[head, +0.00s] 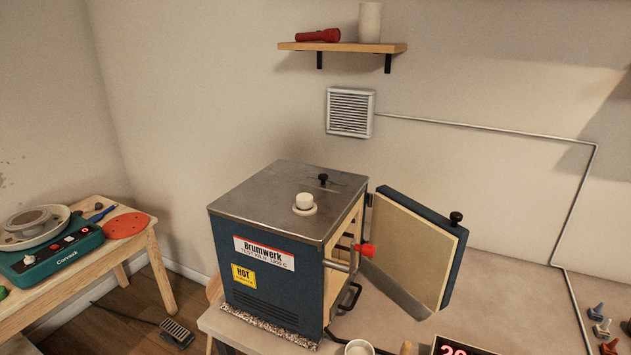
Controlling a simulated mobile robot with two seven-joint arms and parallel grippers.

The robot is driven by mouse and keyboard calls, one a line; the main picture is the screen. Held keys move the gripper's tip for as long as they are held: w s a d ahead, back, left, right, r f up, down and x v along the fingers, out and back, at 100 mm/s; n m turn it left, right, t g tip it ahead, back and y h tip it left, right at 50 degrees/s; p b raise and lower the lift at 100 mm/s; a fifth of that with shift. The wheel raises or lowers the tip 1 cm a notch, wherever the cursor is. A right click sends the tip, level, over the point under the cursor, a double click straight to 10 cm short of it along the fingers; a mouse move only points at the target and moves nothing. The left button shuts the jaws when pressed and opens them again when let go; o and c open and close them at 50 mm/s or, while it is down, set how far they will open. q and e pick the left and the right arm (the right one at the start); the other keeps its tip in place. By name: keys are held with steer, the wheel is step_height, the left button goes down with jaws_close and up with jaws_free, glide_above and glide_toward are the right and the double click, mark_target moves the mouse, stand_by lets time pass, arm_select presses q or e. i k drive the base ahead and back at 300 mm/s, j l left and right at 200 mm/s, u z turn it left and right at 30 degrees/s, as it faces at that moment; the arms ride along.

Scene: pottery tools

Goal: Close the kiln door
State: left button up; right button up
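The kiln (267,267) is a blue box with a brushed metal top, standing on a table in the middle of the head view. Its door (410,248) stands wide open to the right, with the cream inner lining facing the camera. A black knob (456,217) sits at the door's upper outer corner. A red-tipped rod (364,249) sticks out at the kiln's open right side. The kiln's inside is mostly hidden. Neither of my grippers shows in the head view.
The kiln's table (512,294) has free room right of the door. A cup (359,347), a digital display (455,346) and small coloured tools (600,328) lie along the front and right. A pottery wheel (45,243) stands on a wooden table at left.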

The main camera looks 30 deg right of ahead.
mark_target(422, 250)
steer(key=z, duration=1.4)
